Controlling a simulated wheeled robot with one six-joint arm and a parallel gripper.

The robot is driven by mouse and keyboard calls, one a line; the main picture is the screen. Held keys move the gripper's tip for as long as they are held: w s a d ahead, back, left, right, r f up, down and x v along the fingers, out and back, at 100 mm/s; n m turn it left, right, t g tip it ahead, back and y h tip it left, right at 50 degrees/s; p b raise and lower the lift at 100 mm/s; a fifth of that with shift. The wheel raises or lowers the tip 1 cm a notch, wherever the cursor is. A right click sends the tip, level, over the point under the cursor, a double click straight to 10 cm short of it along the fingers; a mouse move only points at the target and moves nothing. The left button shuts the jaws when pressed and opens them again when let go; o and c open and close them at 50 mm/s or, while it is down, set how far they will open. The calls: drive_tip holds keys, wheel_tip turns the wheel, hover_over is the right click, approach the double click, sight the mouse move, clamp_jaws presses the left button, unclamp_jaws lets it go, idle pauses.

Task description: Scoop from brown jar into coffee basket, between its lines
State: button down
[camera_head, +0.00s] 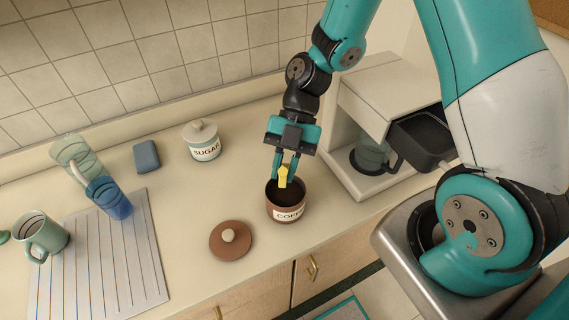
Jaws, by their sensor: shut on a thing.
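The brown jar (286,212) labelled as coffee stands open on the counter, with dark contents inside. Its brown lid (231,241) with a pale knob lies to its front left. My gripper (286,168) points down above the jar and is shut on a yellow scoop (283,177). The scoop's lower end is at the jar's mouth, and I cannot tell how deep it reaches. The dark coffee basket (421,139) sticks out from the white coffee maker (378,88) at the right. Its inside lines cannot be made out.
A glass carafe (371,156) stands in the coffee maker. A sugar jar (203,141), a blue sponge (146,156), a blue cup (110,198), a clear glass (77,154), a green mug (41,235) and a striped mat (100,270) are at the left. Counter left of the lid is clear.

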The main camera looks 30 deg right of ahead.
wheel_tip(320, 180, down, 11)
drive_tip(key=b, duration=0.7)
drive_tip(key=r+t+h+b, duration=0.1)
drive_tip(key=s+a+r+t+h+b, duration=0.1)
drive_tip(key=r+t+b, duration=0.1)
drive_tip(key=s+r+t+h+b, duration=0.1)
drive_tip(key=t, duration=0.1)
drive_tip(key=shift+a+r+n+h, duration=0.2)
drive_tip(key=shift+a+n+h, duration=0.1)
drive_tip(key=shift+a, duration=0.1)
drive_tip(key=shift+r+t+b, duration=0.15)
drive_tip(key=shift+t+b, duration=0.15)
drive_tip(key=shift+b, duration=0.65)
drive_tip(key=b, duration=0.3)
drive_tip(key=shift+s+r+b, duration=0.25)
drive_tip(key=shift+s+b, duration=0.05)
drive_tip(key=shift+s, duration=0.05)
drive_tip(key=shift+s+a+r+t+h+p, duration=0.15)
drive_tip(key=shift+r+t+h+p, duration=0.1)
drive_tip(key=shift+r, duration=0.25)
drive_tip(key=shift+s+r+t+h+p, duration=0.15)
drive_tip(key=shift+r+t+h, duration=0.1)
drive_tip(key=shift+r, duration=0.2)
